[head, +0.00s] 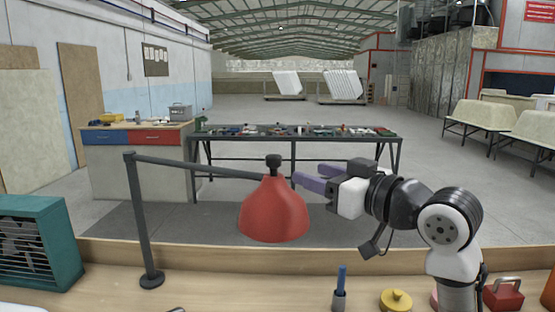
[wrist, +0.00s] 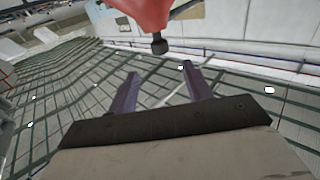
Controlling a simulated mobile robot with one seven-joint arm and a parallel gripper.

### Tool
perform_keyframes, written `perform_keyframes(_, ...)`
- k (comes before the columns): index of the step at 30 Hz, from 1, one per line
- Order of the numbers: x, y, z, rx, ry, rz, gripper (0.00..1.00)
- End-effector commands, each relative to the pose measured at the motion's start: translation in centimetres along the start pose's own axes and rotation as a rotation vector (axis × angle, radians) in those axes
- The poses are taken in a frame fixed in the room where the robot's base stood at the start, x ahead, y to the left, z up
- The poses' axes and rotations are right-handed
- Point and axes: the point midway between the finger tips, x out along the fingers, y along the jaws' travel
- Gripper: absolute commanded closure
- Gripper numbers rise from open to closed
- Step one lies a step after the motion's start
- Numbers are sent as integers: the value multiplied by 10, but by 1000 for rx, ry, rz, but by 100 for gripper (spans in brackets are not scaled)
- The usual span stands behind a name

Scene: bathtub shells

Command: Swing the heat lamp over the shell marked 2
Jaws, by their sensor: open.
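The heat lamp (head: 274,214) has a red bell-shaped shade with a black knob (head: 274,162) on top. It hangs from a dark horizontal arm (head: 200,168) on an upright post (head: 142,220) at the left of the bench. My gripper (head: 306,175) is open and empty, just right of the knob, its purple fingers pointing left toward it. In the wrist view the knob (wrist: 160,44) shows beyond and between the open fingertips (wrist: 160,70), apart from them. Cream tub shells (head: 481,116) stand at the far right; no number is readable on any shell.
The wooden bench (head: 215,284) in front carries a teal slatted box (head: 38,240), a blue-handled tool (head: 341,285), a yellow lidded item (head: 396,299) and a red box (head: 503,293). A long table (head: 290,133) with small parts stands behind. White shells (head: 342,86) stand far back.

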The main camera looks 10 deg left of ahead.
Motion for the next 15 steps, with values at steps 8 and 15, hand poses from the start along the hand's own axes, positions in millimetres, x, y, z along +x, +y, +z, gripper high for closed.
perform_keyframes(8, 60, -1, -3, 1, -3, -3, 50)
perform_keyframes(15, 101, 0, -2, 1, -1, -1, 50)
